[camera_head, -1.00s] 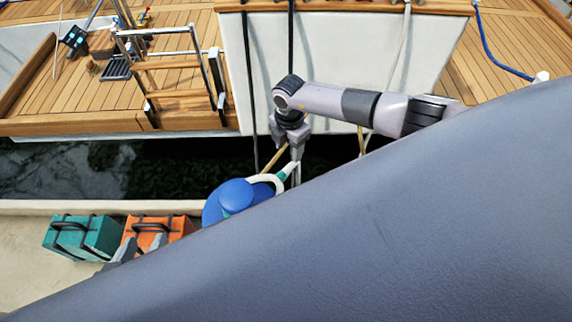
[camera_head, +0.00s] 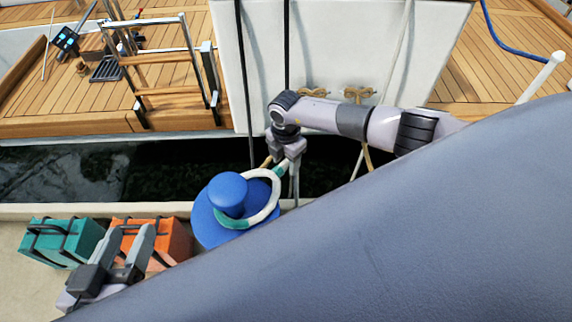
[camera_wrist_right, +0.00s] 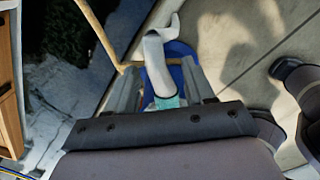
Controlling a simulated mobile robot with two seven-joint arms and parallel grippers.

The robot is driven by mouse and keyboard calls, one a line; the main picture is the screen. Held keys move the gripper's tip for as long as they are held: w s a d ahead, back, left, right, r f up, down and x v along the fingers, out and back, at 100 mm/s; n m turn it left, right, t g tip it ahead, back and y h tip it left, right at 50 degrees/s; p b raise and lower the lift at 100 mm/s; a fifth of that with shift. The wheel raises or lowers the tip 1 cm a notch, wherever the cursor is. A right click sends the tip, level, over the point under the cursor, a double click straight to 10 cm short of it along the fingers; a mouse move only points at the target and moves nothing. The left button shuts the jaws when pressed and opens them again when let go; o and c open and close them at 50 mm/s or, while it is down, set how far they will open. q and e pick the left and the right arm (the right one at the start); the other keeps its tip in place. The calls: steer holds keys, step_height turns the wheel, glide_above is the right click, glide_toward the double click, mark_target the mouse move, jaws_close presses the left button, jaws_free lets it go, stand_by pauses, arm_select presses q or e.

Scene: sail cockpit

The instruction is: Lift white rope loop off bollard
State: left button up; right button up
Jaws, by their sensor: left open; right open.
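The blue bollard (camera_head: 206,222) stands on the quay, with a raised round knob. The white rope loop (camera_head: 270,198) with teal bands lies around the knob, its right end reaching my right gripper. My right gripper (camera_head: 284,170) points down at that end. In the right wrist view, its open fingers stand on either side of the white rope (camera_wrist_right: 155,62) and a teal band (camera_wrist_right: 167,102), with the blue bollard (camera_wrist_right: 181,48) beyond. My left gripper (camera_head: 123,240) is open and empty, left of the bollard, over the cases. A large grey arm part of mine hides the lower right.
A teal case (camera_head: 58,243) and an orange case (camera_head: 172,238) stand left of the bollard. Dark water (camera_head: 90,175) separates the quay from the boat's white hull (camera_head: 345,50). The boat has a wooden ladder (camera_head: 165,75). A tan rope passes near my right gripper.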

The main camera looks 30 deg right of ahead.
mark_target(276, 169)
jaws_close()
steer(key=shift+r, duration=0.1)
stand_by(0.3)
steer(key=shift+r+p, duration=0.55)
steer(key=shift+p, duration=0.2)
steer(key=shift+a, duration=0.15)
steer(key=shift+s+a+p, duration=0.3)
steer(key=shift+a+p, duration=0.15)
steer(key=shift+a, duration=0.4)
steer(key=shift+s+a+p, duration=0.3)
steer(key=shift+a+p, duration=0.1)
steer(key=shift+a, duration=0.4)
